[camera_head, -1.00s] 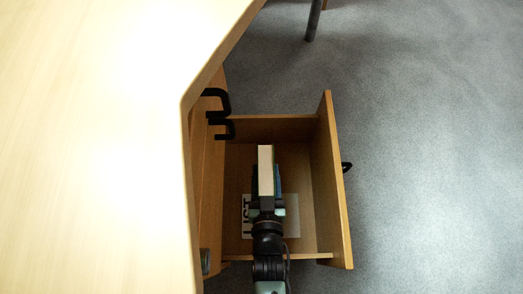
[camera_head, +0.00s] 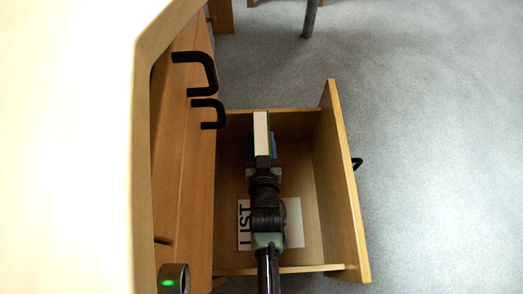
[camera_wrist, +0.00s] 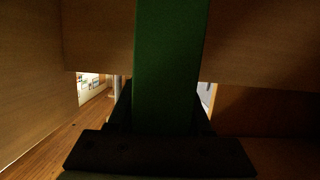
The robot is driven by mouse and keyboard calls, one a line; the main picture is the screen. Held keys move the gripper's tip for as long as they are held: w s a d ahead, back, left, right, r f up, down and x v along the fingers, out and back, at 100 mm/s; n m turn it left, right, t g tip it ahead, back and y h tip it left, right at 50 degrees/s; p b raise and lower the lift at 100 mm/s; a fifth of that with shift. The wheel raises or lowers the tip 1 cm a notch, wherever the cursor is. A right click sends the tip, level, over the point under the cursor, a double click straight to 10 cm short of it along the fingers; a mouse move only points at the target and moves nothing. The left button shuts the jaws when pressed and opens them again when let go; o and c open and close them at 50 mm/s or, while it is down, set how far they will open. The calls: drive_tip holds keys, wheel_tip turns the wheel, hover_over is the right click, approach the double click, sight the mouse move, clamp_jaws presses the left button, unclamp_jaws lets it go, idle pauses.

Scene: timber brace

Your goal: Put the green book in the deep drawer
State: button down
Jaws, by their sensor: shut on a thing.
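The green book (camera_wrist: 172,60) stands upright on edge in my gripper, its green cover filling the middle of the wrist view. In the head view the book (camera_head: 261,133) shows mostly its pale page edge. My gripper (camera_head: 263,160) is shut on it. The deep drawer (camera_head: 342,180) is pulled open, and my gripper and the book are over or within its opening, close to the far side wall. I cannot tell whether the book touches the drawer floor. The drawer's wooden walls (camera_wrist: 260,40) show around the book in the wrist view.
A white sheet with large black letters (camera_head: 244,222) lies on the drawer floor, partly under my arm. Black handles (camera_head: 210,72) stick out from the cabinet at left. The pale tabletop (camera_head: 60,130) overhangs the left. Grey floor at right is clear.

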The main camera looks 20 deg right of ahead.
drive_tip(key=shift+f+b, duration=1.55)
drive_tip(key=shift+f, duration=0.65)
drive_tip(key=shift+f, duration=0.2)
drive_tip(key=shift+c, duration=1.6)
unclamp_jaws()
drive_tip(key=shift+r, duration=0.1)
drive_tip(key=shift+s+a+r, duration=0.1)
drive_tip(key=shift+s+r, duration=0.05)
drive_tip(key=shift+s, duration=0.05)
drive_tip(key=p+v, duration=0.6)
drive_tip(key=v, duration=0.5)
drive_tip(key=shift+s+p, duration=0.3)
drive_tip(key=shift+p, duration=0.1)
